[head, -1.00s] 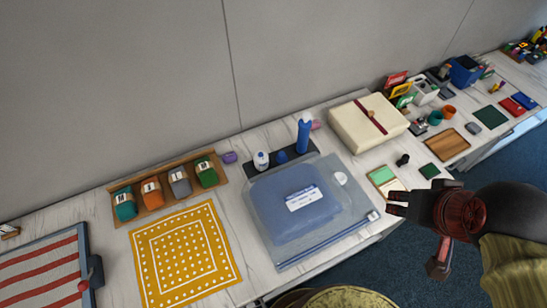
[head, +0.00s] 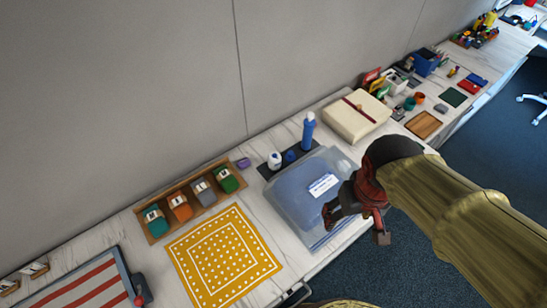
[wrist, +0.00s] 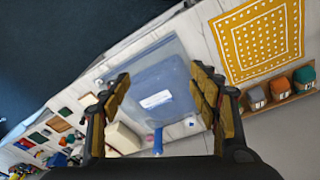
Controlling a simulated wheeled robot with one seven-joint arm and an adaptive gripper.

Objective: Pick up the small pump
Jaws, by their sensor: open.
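I cannot tell for certain which thing is the small pump. A small grey device with a red knob (head: 140,298) sits at the right edge of the red-striped mat, partly cut off by the frame. A small white bottle (head: 275,160) stands on a dark mat behind the clear bag, beside a blue bottle. My gripper (head: 332,217) is over the front right part of the clear bag with blue contents (head: 300,200), apart from both candidates. In the wrist view my gripper (wrist: 160,85) is open and empty, with the bag between its fingers farther off.
A yellow dotted cloth (head: 225,255) lies left of the bag. A wooden tray (head: 150,238) of colored rolls stands behind the cloth. A tall blue bottle (head: 307,132) and a cream box (head: 357,118) stand at the back. The counter's right end is crowded.

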